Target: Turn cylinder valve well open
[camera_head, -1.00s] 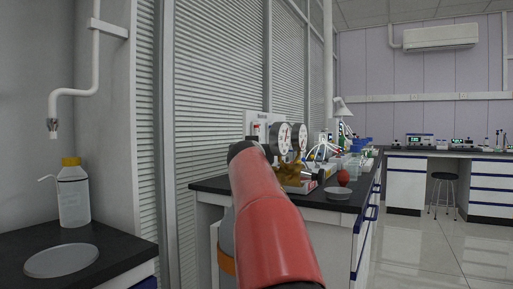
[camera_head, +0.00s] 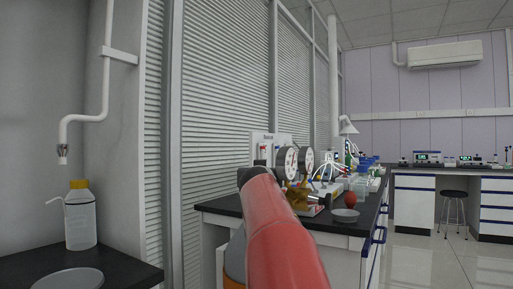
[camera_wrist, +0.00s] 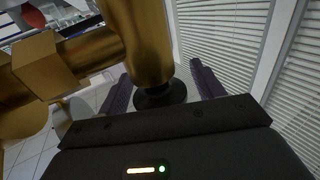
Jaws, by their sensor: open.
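In the wrist view, a large brass valve body (camera_wrist: 140,40) fills the upper middle. A black round knob (camera_wrist: 160,95) sits at its end, between the two dark fingers of my gripper (camera_wrist: 162,78). The fingers are open, one on each side, with gaps to the knob. In the head view, my red arm covers the gripper and most of the gas cylinder (camera_head: 236,258), of which a grey side strip and some orange show. Brass regulator parts (camera_head: 299,193) and two round gauges (camera_head: 291,161) show just beyond the arm.
A bottle with a yellow cap (camera_head: 80,218) stands on the left counter. Slatted glass panels (camera_head: 225,110) rise close behind. Open floor lies at right.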

